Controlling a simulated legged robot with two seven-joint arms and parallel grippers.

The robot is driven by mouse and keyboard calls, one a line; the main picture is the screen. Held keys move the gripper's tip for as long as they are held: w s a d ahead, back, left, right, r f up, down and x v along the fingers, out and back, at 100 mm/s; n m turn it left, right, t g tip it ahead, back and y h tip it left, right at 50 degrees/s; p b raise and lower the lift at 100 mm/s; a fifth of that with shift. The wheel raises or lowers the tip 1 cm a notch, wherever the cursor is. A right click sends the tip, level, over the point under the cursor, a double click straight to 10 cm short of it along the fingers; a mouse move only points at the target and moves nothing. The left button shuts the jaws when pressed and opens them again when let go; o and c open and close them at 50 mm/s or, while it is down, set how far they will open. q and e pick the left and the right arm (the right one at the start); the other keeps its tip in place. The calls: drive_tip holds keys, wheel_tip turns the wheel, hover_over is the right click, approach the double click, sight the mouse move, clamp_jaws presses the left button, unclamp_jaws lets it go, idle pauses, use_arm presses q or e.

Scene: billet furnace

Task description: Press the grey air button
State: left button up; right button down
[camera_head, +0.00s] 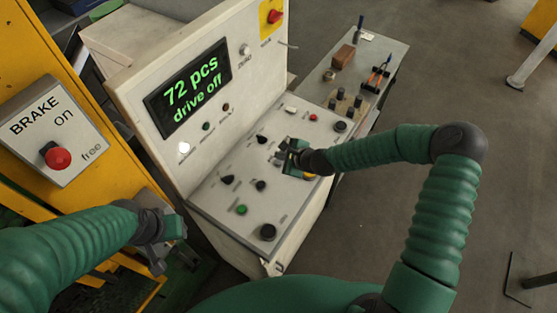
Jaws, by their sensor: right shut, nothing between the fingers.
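A white control desk (225,186) with a sloped panel carries several buttons and knobs. Their labels are too small to read, so I cannot tell for sure which is the grey air button. A pale grey button (245,50) sits on the upright panel, right of the display. My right gripper (284,158) is shut and empty, over the middle right of the sloped panel, partly hiding a yellow button (310,176). I cannot tell if it touches the panel. My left gripper (174,228) is left of the desk, away from the buttons; its fingers are not clear.
The display (189,87) reads "72 pcs drive off". A brake box (52,128) with a red knob hangs on the yellow frame at left. A red button on a yellow plate (271,16) is at the top. A side table (372,60) with small items stands behind the desk.

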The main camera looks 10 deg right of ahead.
sight(280, 164)
drive_tip(key=shift+r+p, duration=1.7)
drive_tip(key=shift+r, duration=0.7)
drive_tip(key=shift+f, duration=0.1)
